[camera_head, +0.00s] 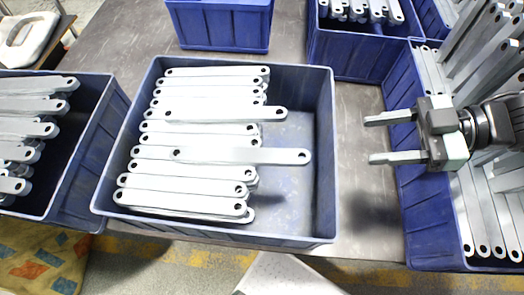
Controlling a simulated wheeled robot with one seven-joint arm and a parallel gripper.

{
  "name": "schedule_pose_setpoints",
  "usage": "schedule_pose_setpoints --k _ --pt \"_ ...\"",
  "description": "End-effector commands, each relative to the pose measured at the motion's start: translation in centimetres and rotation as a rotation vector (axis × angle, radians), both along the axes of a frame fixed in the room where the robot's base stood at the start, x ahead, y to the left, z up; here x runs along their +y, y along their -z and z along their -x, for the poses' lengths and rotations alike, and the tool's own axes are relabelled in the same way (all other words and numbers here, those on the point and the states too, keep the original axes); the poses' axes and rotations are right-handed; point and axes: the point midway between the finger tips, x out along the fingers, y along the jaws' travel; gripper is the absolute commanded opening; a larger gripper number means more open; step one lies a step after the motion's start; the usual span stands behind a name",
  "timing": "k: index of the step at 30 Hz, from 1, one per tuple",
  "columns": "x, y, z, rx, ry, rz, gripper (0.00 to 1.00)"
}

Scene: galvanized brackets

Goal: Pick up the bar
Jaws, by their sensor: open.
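Several flat galvanized bars with a hole at each end lie stacked in the middle blue crate (327,160). One bar (240,156) lies on top of the stack and sticks out to the right of the others. Another bar (225,114) above it in the picture also sticks out to the right. Which one is the task's bar I cannot tell. My gripper (379,138) is open and empty, to the right of the middle crate, with its two fingers pointing left. It appears above the gap between the middle crate and the right crate.
A right blue crate (405,190) holds many bars under my arm. A left blue crate (88,150) also holds bars. More blue crates (222,47) stand at the back. The grey table (362,215) is bare between the middle and right crates. The middle crate's right part is empty.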

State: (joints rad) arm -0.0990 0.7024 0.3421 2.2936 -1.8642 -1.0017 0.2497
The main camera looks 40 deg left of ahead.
Motion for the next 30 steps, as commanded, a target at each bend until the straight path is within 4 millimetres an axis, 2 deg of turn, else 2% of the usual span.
schedule_pose_setpoints --k 5,15,19,25,30 --pt "2.0 0.9 1.5 0.006 -0.011 -0.003 0.55" --pt "7.6 3.6 4.8 0.005 -0.01 -0.003 0.55" --pt "8.9 4.3 5.5 0.003 -0.007 -0.002 0.55" --pt "9.8 4.8 6.2 0.003 -0.007 -0.002 0.55" --pt "11.4 5.9 7.7 0.005 -0.008 -0.001 0.55"
